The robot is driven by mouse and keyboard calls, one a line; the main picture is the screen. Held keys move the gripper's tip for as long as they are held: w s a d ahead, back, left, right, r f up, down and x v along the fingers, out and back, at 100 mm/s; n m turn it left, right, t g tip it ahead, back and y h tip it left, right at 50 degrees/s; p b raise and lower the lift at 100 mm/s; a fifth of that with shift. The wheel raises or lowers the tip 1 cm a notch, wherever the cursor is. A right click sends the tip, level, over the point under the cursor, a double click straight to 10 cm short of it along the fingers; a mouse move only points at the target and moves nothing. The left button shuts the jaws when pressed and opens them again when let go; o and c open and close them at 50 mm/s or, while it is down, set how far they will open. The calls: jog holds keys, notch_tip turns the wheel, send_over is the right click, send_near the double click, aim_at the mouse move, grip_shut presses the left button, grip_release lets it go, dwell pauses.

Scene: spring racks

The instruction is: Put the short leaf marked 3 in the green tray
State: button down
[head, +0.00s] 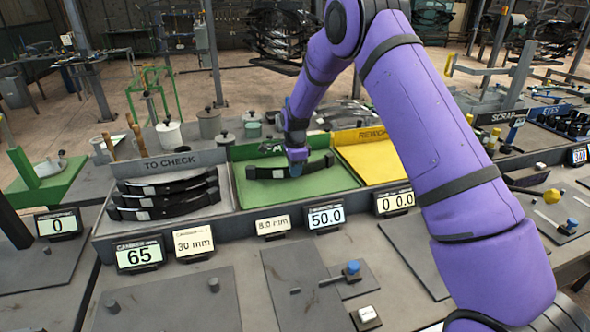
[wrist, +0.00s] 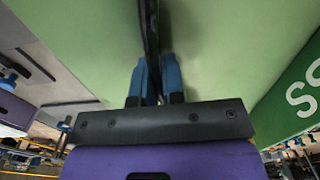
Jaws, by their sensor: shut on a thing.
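My gripper (head: 295,166) is down in the green tray (head: 241,197) and shut on a dark, slightly curved leaf (head: 265,173). The leaf lies across the tray, low over its floor; I cannot tell whether it touches the floor. A small light mark shows on the leaf, but I cannot read its number. In the wrist view the blue fingertips (wrist: 155,82) pinch the thin leaf (wrist: 151,35) edge-on, with green tray surface on both sides. Several similar dark leaves (head: 165,199) are stacked in the grey "TO CHECK" tray at the left.
The yellow "REWORK" tray (head: 372,162) adjoins on the right and looks empty where visible. Small displays (head: 326,217) line the front edge of the trays. Pots (head: 209,123) stand behind. My purple arm hides part of the bench on the right.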

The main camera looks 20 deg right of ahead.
jog(key=c, duration=1.2)
grip_release()
jog(key=shift+f, duration=0.1)
notch_tip(320, 180, up, 12)
jog(key=shift+r, duration=0.25)
jog(key=s+d+r+n+t, duration=0.15)
jog(key=s+r+n, duration=0.25)
jog(key=s+r, duration=0.65)
jog(key=s+d+r+n+t, duration=0.1)
jog(key=s+d+r+n, duration=0.3)
jog(key=s+r, duration=0.65)
jog(key=s+n+t, duration=0.2)
jog(key=s+n, duration=0.7)
jog(key=s, duration=1.7)
jog(key=shift+d+f+n+t, duration=0.35)
jog(key=shift+d+n, duration=0.05)
jog(key=shift+d, duration=0.05)
